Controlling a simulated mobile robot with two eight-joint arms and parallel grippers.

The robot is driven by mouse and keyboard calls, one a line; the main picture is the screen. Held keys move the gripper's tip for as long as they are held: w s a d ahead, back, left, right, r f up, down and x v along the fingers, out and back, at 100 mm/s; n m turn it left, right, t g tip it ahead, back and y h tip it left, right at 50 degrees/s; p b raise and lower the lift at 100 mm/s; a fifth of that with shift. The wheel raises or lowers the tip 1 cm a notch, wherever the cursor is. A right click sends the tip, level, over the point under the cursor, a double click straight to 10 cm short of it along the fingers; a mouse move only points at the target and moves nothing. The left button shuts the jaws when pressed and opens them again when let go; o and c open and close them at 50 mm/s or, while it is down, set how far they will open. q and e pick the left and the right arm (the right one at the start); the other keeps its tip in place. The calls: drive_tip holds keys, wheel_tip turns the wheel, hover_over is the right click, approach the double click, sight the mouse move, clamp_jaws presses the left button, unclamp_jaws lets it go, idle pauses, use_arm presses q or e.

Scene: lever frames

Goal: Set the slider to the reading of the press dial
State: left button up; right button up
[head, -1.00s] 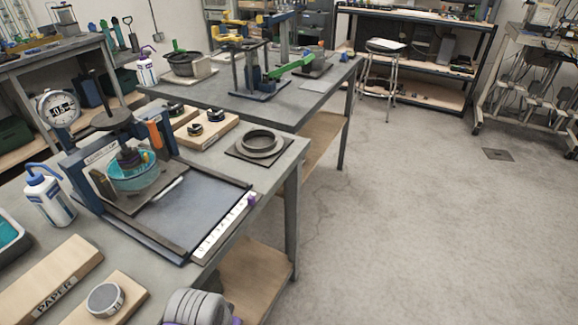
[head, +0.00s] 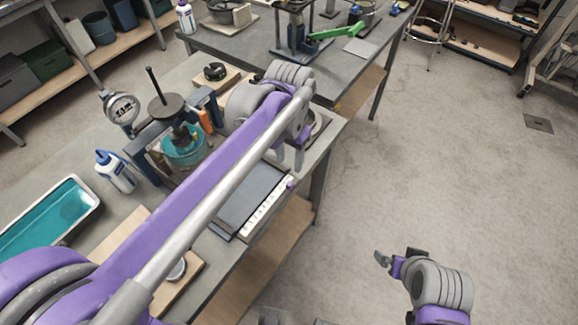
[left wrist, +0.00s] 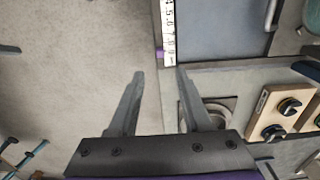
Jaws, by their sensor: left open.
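The press (head: 172,115) stands on the near bench with a round dial (head: 122,108) at its left. The dial's figures are too small to read surely. A white scale strip (head: 262,210) runs along the tray's right edge, with a purple slider knob (head: 290,184) at its far end. In the left wrist view the strip (left wrist: 169,30) shows printed digits, and the knob (left wrist: 160,54) sits beside its lower end. My left gripper (head: 292,157) is open and empty, beyond the knob; its fingers (left wrist: 160,75) point toward it without touching. My right gripper (head: 398,258) is over the floor.
A wooden block with black knobs (left wrist: 281,118) and a ring on a plate (left wrist: 216,112) lie near my left gripper.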

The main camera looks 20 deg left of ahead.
sight(289, 184)
use_arm(q)
wheel_tip(289, 184, down, 10)
drive_tip(key=shift+f+b, duration=0.25)
drive_tip(key=shift+b, duration=0.15)
clamp_jaws()
idle(1.4)
